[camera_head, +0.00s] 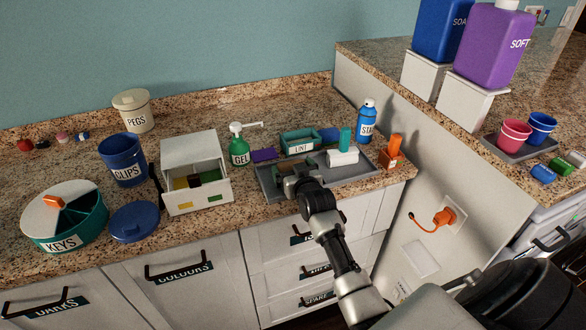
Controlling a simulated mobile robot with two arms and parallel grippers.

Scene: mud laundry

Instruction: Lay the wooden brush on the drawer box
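The white drawer box (190,148) stands on the granite counter left of centre. Its drawer (200,203) is pulled out at the front, with small coloured pieces inside. My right gripper (297,182) is over the left part of the grey tray (352,178), pointing down. Its fingertips are small and partly hidden, so I cannot tell whether it is open or holds something. A brownish piece (311,163) shows just behind the gripper; it may be the wooden brush, but it is mostly hidden. My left gripper is not in view.
A green GEL pump bottle (238,151) stands between drawer box and tray. A teal LINT bin (299,143), a white block (342,157) and a blue STAIN bottle (366,124) are nearby. Left are the CLIPS bin (122,162), blue lid (134,222) and KEYS container (82,232).

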